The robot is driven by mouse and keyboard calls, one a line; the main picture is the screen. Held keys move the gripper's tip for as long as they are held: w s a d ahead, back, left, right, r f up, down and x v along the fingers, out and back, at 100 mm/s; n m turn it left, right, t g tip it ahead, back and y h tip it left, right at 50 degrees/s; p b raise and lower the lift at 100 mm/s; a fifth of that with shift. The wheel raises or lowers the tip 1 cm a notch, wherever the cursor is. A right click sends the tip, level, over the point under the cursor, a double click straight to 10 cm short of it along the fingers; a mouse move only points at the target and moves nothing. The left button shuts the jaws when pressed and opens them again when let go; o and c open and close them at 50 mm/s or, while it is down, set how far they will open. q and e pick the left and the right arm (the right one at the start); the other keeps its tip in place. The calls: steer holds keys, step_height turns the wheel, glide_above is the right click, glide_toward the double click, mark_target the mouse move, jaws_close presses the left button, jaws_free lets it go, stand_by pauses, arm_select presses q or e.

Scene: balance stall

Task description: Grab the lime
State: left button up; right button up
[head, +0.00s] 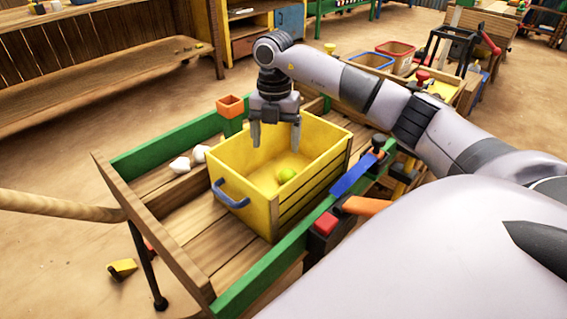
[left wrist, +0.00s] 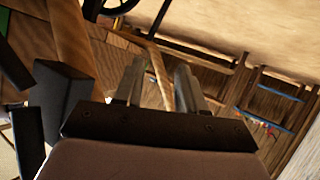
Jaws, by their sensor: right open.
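The lime does not show in that view.
The crate, with a blue handle (head: 231,195), stands on a wooden cart bed (head: 190,208) with green rails. A blue-bladed tool (head: 353,176) lies along the right rail.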

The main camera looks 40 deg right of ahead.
mark_target(287, 171)
steer(key=shift+m+h, duration=0.3)
steer(key=f+b, duration=0.1)
steer(key=d+f, duration=0.1)
steer(key=f+b, duration=0.1)
steer(key=shift+d+f+b, duration=0.25)
steer(key=shift+f+b, duration=0.1)
steer(key=shift+f, duration=0.05)
steer(key=shift+d+f+b, duration=0.35)
steer(key=shift+f+b, duration=0.3)
steer(key=shift+b, duration=0.05)
step_height(287, 171, down, 2)
steer(key=shift+d+f+b, duration=0.1)
steer(key=shift+b, duration=0.4)
steer(key=f, duration=0.1)
steer(key=f+b, duration=0.2)
steer(key=shift+s+d+f, duration=0.25)
steer(key=shift+s+d, duration=0.05)
steer(key=shift+f, duration=0.4)
arm_select(q)
steer(key=d+f+h, duration=0.1)
steer(key=w+d+f+h, duration=0.1)
steer(key=d, duration=0.1)
steer(key=shift+w+d+f+t, duration=0.1)
steer(key=shift+d+f+t, duration=0.05)
steer(key=shift+f+t, duration=0.15)
arm_select(e)
steer(key=c, duration=1.1)
